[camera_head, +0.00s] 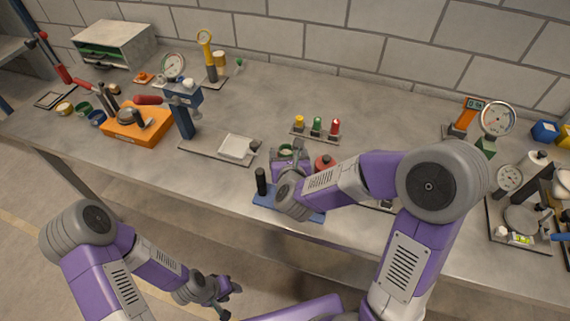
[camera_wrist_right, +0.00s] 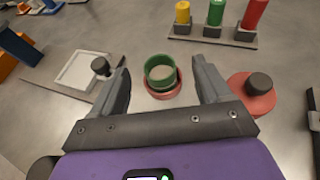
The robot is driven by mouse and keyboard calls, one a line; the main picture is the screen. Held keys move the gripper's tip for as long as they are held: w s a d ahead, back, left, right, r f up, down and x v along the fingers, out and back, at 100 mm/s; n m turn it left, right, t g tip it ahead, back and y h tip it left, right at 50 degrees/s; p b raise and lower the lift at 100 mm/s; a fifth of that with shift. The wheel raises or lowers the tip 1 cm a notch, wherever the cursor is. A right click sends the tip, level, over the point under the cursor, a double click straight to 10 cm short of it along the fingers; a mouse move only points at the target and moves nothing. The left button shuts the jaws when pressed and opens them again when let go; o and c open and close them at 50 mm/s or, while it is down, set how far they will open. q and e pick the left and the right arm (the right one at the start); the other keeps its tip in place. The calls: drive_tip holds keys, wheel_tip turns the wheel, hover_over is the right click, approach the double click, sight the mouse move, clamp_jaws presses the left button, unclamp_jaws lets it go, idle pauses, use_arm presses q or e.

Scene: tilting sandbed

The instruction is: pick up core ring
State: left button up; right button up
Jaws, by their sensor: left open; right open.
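A green ring (camera_wrist_right: 160,72) with pale material inside sits on a small reddish base (camera_wrist_right: 164,91) on the bench. I take it to be the core ring. My right gripper (camera_wrist_right: 163,77) is open, with one finger on each side of the green ring and a visible gap on both sides. In the head view the ring (camera_head: 285,149) is partly hidden by my right gripper (camera_head: 290,156). Yellow, green and blue rings (camera_head: 83,110) lie at the far left of the bench. My left gripper (camera_head: 213,292) is open and empty, low in front of the bench.
A red disc with a dark knob (camera_wrist_right: 258,92) lies close to the right finger. A white square tray (camera_wrist_right: 83,72) is at the left. A rack with yellow, green and red pegs (camera_head: 316,131) stands behind. An orange device (camera_head: 138,128) and gauges (camera_head: 497,118) stand further off.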

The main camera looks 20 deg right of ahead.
sight(286, 146)
drive_tip(key=shift+f+b, duration=0.5)
drive_tip(key=shift+f, duration=0.4)
drive_tip(key=shift+w+f, duration=0.15)
drive_tip(key=shift+w, duration=0.05)
drive_tip(key=x, duration=0.7)
drive_tip(key=shift+w, duration=0.2)
drive_tip(key=shift+r, duration=0.25)
drive_tip(key=c, duration=1)
